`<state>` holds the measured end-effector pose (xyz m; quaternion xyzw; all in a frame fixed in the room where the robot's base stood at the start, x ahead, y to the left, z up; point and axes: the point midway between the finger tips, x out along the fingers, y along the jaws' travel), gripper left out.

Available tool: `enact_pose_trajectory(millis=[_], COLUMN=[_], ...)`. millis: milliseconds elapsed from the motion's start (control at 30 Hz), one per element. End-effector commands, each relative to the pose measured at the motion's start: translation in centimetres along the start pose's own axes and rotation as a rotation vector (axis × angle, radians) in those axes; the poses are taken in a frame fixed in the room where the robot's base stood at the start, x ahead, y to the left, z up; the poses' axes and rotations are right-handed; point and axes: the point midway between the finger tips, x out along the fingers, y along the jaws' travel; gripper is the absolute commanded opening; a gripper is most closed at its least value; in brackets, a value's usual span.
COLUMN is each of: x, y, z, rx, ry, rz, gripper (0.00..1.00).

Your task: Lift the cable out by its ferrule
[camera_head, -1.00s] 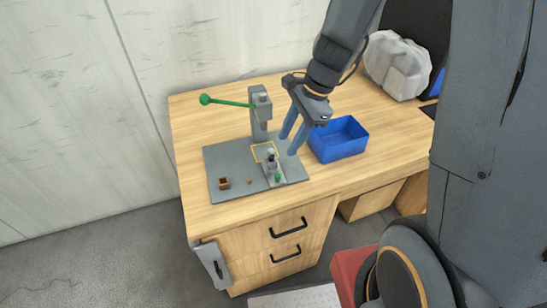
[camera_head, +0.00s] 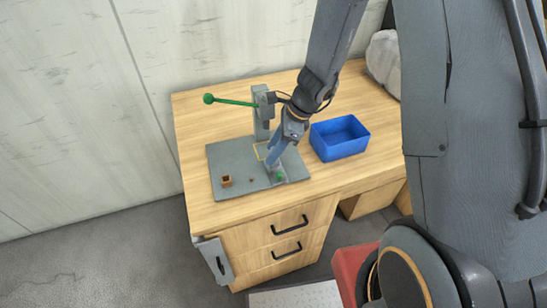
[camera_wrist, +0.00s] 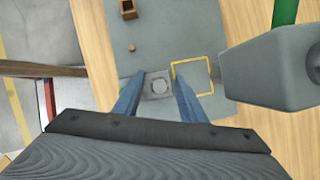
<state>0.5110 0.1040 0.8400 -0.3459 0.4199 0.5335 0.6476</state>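My gripper (camera_head: 270,160) points down over the front right of the grey base plate (camera_head: 232,155). In the wrist view its two blue fingers (camera_wrist: 156,84) stand apart. A green knob (camera_head: 280,176) shows at the fixture's front in the head view. I cannot make out the cable or its ferrule; the fingers hide part of the fixture.
A grey press column (camera_head: 262,118) with a green lever (camera_head: 232,102) stands behind, close to the arm. A yellow square outline (camera_wrist: 192,76) lies by the fixture. A small brown box (camera_head: 226,181) sits at front left. A blue open bin (camera_head: 340,150) stands right.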

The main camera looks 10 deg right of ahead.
Motion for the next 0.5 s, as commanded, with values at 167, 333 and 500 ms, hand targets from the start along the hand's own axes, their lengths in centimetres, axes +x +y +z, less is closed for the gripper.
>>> enact_pose_trajectory(millis=[167, 333, 500], x=[0.16, 0.13, 0.12], y=[0.00, 0.01, 0.01], z=[0.00, 0.00, -0.01], rx=[0.000, 0.000, 0.000], ry=[0.000, 0.000, 0.000], rz=[0.000, 0.000, 0.000], gripper=[0.38, 0.23, 0.00])
